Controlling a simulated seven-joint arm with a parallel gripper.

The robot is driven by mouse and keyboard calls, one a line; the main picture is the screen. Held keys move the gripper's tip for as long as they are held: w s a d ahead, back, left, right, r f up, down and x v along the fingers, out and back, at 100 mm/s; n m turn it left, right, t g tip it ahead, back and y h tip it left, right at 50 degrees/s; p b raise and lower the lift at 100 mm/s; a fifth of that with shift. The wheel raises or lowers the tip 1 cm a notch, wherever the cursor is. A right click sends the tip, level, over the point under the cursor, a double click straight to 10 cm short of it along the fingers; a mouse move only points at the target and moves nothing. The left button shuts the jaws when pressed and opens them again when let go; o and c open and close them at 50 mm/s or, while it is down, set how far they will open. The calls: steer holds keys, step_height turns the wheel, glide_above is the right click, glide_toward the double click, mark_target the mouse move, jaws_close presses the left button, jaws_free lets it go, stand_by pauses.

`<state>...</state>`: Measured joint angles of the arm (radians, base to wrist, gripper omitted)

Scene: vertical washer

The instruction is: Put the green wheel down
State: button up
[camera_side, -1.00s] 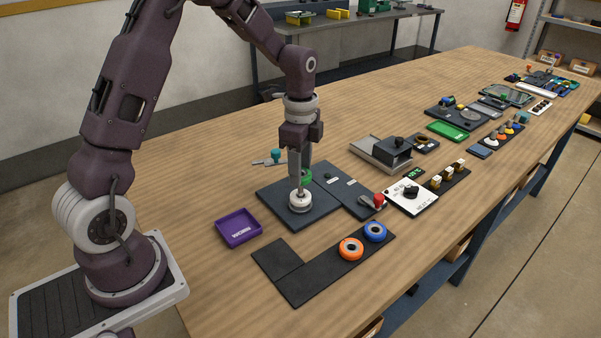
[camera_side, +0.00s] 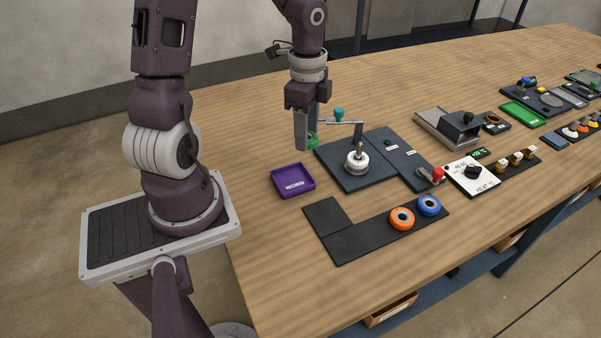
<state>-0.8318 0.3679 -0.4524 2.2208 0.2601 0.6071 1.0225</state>
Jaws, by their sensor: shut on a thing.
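The green wheel (camera_side: 313,140) is partly hidden behind my gripper (camera_side: 305,146), which is shut on it. My gripper points down and holds the wheel left of the dark plate with the white hub (camera_side: 357,161) and behind the purple tray (camera_side: 292,181). The wheel looks raised above the table, but its exact height cannot be told. The hub's upright spindle carries no wheel. The orange wheel (camera_side: 401,218) and the blue wheel (camera_side: 429,205) lie side by side on the black L-shaped mat (camera_side: 350,241).
A grey arm with a teal knob (camera_side: 338,113) stands by the plate, close to my gripper's right. A red-knobbed lever (camera_side: 437,174) and a white dial panel (camera_side: 472,178) are farther right. The mat's left part is bare, and the purple tray looks empty.

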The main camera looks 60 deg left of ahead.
mark_target(292, 181)
steer(key=shift+n, duration=0.3)
steer(key=s+f, duration=0.1)
steer(key=f, duration=0.2)
steer(key=s+f, duration=0.1)
steer(key=f, duration=0.2)
steer(key=s+f, duration=0.1)
steer(key=f, duration=0.3)
steer(key=shift+s+f, duration=0.1)
steer(key=shift+s, duration=0.15)
steer(key=shift+f, duration=0.1)
steer(key=o, duration=1)
steer(key=shift+o, duration=0.2)
step_height(292, 181, up, 12)
steer(key=s+d+r+n+t, duration=0.5)
steer(key=s+d+r+n, duration=0.4)
steer(key=d+r, duration=0.4)
steer(key=shift+r+t, duration=0.3)
steer(key=shift+r, duration=0.2)
